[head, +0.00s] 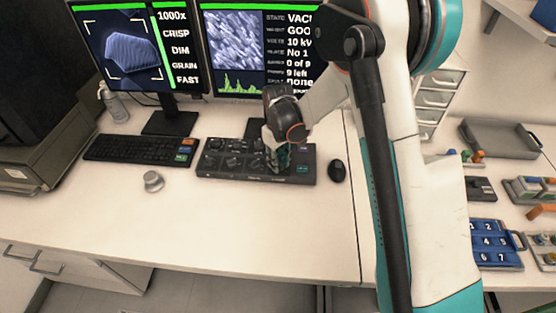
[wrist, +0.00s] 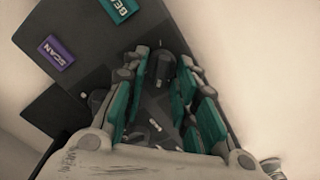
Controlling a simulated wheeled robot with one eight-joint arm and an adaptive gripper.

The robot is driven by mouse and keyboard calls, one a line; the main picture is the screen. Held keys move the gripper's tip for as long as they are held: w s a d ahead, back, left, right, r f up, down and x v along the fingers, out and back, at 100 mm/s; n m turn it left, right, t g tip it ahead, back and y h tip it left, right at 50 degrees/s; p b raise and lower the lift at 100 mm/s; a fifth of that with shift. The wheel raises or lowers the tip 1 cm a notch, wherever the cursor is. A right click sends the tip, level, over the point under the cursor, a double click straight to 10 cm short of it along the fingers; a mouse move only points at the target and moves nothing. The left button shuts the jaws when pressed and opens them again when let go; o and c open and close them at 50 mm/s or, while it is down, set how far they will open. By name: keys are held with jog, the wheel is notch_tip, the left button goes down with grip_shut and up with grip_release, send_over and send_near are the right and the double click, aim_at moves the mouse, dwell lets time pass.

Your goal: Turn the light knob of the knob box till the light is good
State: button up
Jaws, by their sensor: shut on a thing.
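The knob box (head: 231,172) is a dark panel with several black knobs on the desk below the monitors. It also fills the middle of the wrist view (wrist: 85,55), with a purple SCAN key and a teal key. My gripper (head: 278,160) reaches down onto the right part of the box. In the wrist view my gripper (wrist: 160,100) has its teal-padded fingers either side of a dark knob (wrist: 162,66) and is shut on it. The knob's label is hidden, so I cannot tell which knob it is. The left monitor (head: 128,48) shows a blue crystal and reads 1000x, CRISP, DIM, GRAIN, FAST.
The right monitor (head: 236,45) shows a grey texture and status text. A keyboard (head: 140,149) lies left of the box, and a mouse (head: 337,171) right of it. A small silver knob-shaped object (head: 153,181) stands in front. The desk front is mostly clear.

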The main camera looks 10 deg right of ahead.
jog(key=m, duration=0.4)
jog(key=shift+d, duration=0.1)
jog(key=m, duration=0.4)
jog(key=shift+d+b, duration=0.1)
jog(key=shift+b, duration=0.3)
jog(key=m, duration=0.4)
jog(key=shift+d, duration=0.1)
jog(key=shift+m, duration=1.7)
jog(key=o, duration=1)
